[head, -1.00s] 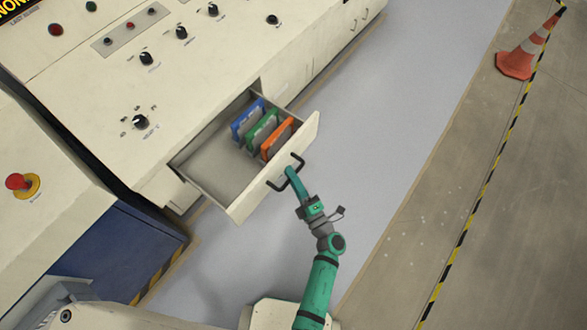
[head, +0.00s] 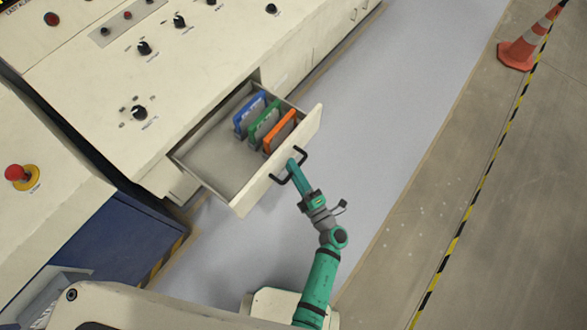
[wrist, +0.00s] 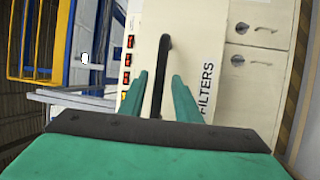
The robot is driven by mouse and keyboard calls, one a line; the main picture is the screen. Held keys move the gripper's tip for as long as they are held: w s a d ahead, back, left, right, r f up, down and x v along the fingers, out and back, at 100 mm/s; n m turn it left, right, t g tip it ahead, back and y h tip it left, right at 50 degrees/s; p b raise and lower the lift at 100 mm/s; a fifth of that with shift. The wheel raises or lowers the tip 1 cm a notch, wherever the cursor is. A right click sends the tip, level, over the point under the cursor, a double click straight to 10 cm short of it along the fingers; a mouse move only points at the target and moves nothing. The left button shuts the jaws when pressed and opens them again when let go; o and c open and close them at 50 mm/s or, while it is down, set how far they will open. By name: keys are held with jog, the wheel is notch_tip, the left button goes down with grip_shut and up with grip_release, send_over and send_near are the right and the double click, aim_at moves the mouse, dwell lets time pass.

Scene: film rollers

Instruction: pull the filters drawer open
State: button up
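The filters drawer (head: 255,192) stands well out from the cream console in the head view, with its inside showing. Its front carries a black bar handle (head: 303,154). In the wrist view the word FILTERS is on the drawer front (wrist: 206,65), right of the handle (wrist: 164,60). My gripper (head: 292,164) is at the handle. In the wrist view the two green fingers of my gripper (wrist: 159,78) stand apart on either side of the bar, with a visible gap on each side. Whether a finger touches the bar lower down is hidden.
Blue (head: 249,115), green (head: 264,123) and orange (head: 280,131) flat filters stand in the drawer's right part. Console knobs and a red button (head: 16,172) lie left. Grey-blue floor (head: 400,130) is clear to the right, up to a traffic cone (head: 521,50).

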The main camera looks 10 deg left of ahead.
jog(key=shift+d, duration=0.1)
jog(key=v, duration=1)
jog(key=shift+s, duration=0.35)
jog(key=shift+d, duration=0.15)
jog(key=s+r+m+h, duration=1.3)
jog(key=s+r+m, duration=0.3)
jog(key=m, duration=0.9)
jog(key=s, duration=0.3)
jog(key=shift+d, duration=0.3)
